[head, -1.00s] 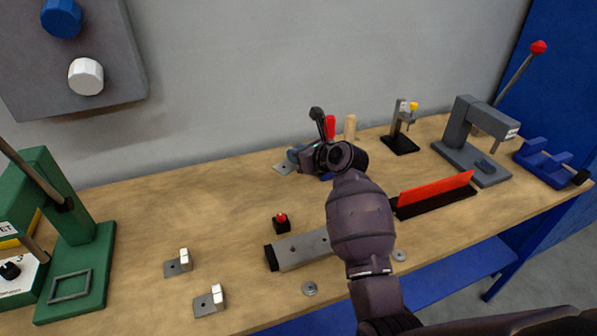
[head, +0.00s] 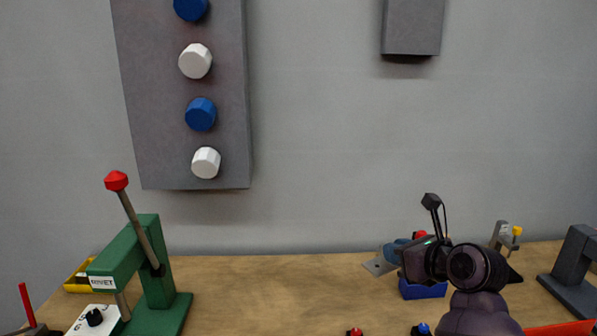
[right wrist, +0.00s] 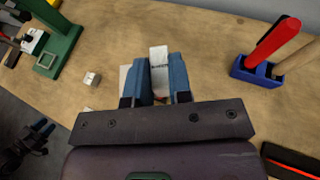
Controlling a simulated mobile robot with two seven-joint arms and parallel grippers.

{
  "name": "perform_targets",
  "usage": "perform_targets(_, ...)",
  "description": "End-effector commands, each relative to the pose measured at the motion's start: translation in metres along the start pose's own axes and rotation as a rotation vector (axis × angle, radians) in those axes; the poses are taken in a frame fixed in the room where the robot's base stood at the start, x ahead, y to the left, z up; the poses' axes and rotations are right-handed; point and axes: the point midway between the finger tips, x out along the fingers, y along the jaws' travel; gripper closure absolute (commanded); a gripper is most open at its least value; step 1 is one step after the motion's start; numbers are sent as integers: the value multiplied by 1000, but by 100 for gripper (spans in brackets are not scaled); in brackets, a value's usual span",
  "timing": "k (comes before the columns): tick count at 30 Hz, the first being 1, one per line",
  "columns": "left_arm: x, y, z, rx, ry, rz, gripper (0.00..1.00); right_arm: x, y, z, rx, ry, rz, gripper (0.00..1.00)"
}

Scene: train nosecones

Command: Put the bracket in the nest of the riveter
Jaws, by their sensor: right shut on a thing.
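My right gripper (right wrist: 160,82) is shut on a bracket (right wrist: 158,56), a light grey metal piece between its blue fingers. In the head view the bracket's grey plate (head: 379,265) sticks out left of the right gripper (head: 399,249). The green riveter (head: 154,272), with a red-knobbed lever and a RIVET label, stands at left, away from the gripper. Its nest, a grey rectangular frame (right wrist: 46,60), shows empty in the right wrist view; it is outside the head view. My left gripper (right wrist: 42,133) is small and dark at the wrist view's lower left; its opening is unclear.
A loose bracket (right wrist: 92,78) lies on the wooden bench (right wrist: 205,25). A blue holder (head: 422,290) with upright handles stands by the right gripper. A white box with a black knob (head: 95,318) is by the riveter. The bench between riveter and holder looks mostly clear.

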Motion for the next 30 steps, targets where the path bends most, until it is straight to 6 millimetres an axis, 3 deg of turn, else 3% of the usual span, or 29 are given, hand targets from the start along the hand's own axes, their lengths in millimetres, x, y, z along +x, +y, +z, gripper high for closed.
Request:
perform_targets(3, 0, 0, 0, 0, 0, 0, 57, -26, 18, -22, -7, 3, 14, 100)
perform_targets(7, 0, 0, 0, 0, 1, 0, 57, -47, 33, -46, -10, 4, 26, 100)
perform_targets(16, 0, 0, -1, 0, 1, 0, 57, -64, 45, -96, -6, 4, 22, 100)
perform_targets(21, 0, 0, -1, 0, 1, 0, 57, -66, 45, -108, -5, 0, 15, 100)
perform_targets(30, 0, 0, -1, 0, 1, 0, 57, -65, 50, -109, -21, -1, 51, 100)
